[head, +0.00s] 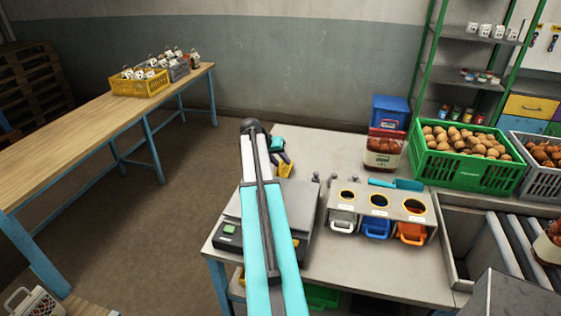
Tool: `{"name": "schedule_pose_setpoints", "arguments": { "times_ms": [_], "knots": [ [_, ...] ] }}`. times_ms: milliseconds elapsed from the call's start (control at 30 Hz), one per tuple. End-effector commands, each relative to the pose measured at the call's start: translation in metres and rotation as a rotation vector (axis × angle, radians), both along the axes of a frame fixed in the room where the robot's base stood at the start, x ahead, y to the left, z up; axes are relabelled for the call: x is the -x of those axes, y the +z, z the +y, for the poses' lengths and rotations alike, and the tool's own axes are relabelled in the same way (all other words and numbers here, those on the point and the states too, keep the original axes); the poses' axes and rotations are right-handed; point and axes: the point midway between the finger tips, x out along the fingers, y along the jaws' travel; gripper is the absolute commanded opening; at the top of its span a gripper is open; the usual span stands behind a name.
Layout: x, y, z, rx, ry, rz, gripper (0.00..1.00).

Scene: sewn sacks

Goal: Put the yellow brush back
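My arm reaches up the middle of the head view and bends at its far end. Just right of the bend is my gripper (281,158), small and partly hidden behind my arm. A small yellow piece (286,169) shows right at the gripper, over the table's back left edge. It may be the yellow brush, but its shape is too small to tell. I cannot tell whether the fingers are shut on it. Dark tools with yellow parts (534,39) hang on a white board at the top right.
A grey worktable (340,270) bears a scale (310,225), a holder with several cups (345,208), a teal scoop (405,184), a jar (383,150), a blue box (390,110) and a green crate (460,180). A wooden bench (90,140) stands left. Floor between them is clear.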

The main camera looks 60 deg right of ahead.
Motion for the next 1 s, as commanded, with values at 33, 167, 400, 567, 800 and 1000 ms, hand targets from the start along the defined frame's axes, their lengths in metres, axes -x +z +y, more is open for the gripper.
{"name": "schedule_pose_setpoints", "arguments": {
  "times_ms": [33,167,400,567,800,1000],
  "knots": [
    [0.000,0.000,0.000,0.000,0.000,0.000,0.35],
    [0.000,0.000,0.000,0.000,0.000,0.000,0.35],
    [0.000,0.002,0.000,0.000,0.000,0.000,0.35],
    [-0.001,0.007,0.003,0.001,0.000,0.000,0.35],
    [-0.004,0.027,0.017,0.001,0.001,-0.001,0.35],
    [-0.008,0.048,0.031,0.002,0.001,-0.002,0.35]
  ]
}}
